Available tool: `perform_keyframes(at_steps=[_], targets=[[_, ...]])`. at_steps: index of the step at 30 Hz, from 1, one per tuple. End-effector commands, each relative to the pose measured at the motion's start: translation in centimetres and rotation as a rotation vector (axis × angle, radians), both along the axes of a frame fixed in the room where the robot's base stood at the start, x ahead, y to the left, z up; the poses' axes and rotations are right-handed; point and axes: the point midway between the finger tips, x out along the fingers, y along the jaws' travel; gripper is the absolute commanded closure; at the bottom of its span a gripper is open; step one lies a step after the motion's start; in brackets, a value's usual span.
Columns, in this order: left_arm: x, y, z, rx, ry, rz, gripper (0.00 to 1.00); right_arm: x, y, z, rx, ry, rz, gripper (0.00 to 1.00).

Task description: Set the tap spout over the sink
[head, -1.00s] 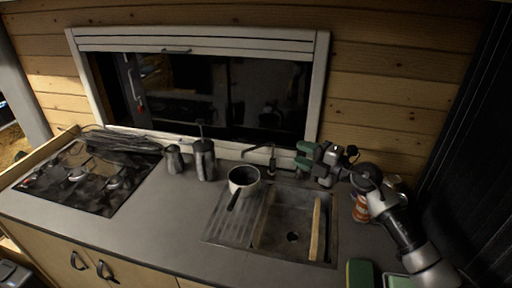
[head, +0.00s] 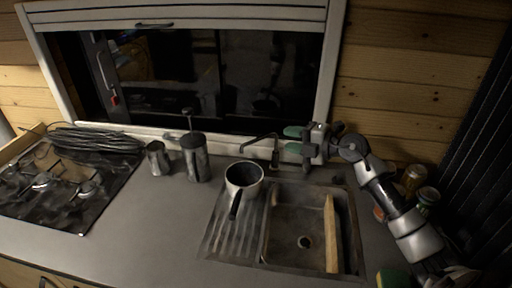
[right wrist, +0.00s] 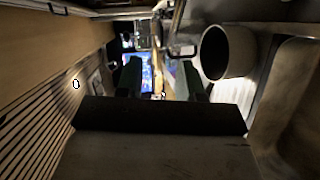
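The tap (head: 274,154) is dark and thin and stands behind the sink (head: 287,217), near its back left corner. Its spout (head: 256,138) points left and slightly forward, above the counter behind the draining board rather than over the basin. My right gripper (head: 288,140) has green fingers, points left and is just right of the tap's upright part. The fingers are apart with a gap between them. In the right wrist view the right gripper (right wrist: 162,82) also shows a gap, and a dark curved bar, likely the tap, lies beyond. My left gripper is not in view.
A pot (head: 243,176) stands on the draining board (head: 228,232); it also shows in the right wrist view (right wrist: 228,52). A wooden board (head: 331,235) leans in the sink. Two metal canisters stand left. Jars (head: 412,180) and a sponge (head: 393,279) are at the right.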

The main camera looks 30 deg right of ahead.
Motion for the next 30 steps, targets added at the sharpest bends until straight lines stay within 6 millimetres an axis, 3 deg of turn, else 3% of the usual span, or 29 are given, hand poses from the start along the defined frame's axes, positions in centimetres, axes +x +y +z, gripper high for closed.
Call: perform_keyframes(at_steps=[1,6,11,15,24,30], targets=[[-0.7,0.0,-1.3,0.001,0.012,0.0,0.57,0.0,0.0,-1.3,0.0,0.0,0.0,0.62],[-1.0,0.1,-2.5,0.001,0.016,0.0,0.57,0.1,0.0,-2.4,0.001,-0.001,0.0,0.62],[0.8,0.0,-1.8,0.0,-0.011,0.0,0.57,1.1,0.7,-2.3,0.006,-0.001,0.0,0.62],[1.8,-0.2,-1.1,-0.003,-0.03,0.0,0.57,3.2,1.9,-2.6,0.007,-0.002,0.0,0.62],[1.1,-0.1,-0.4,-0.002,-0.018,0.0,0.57,7.7,4.6,-3.7,0.004,0.0,0.0,0.62],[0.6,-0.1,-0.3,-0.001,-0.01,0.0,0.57,9.0,5.4,-4.1,0.001,0.0,0.0,0.62]])
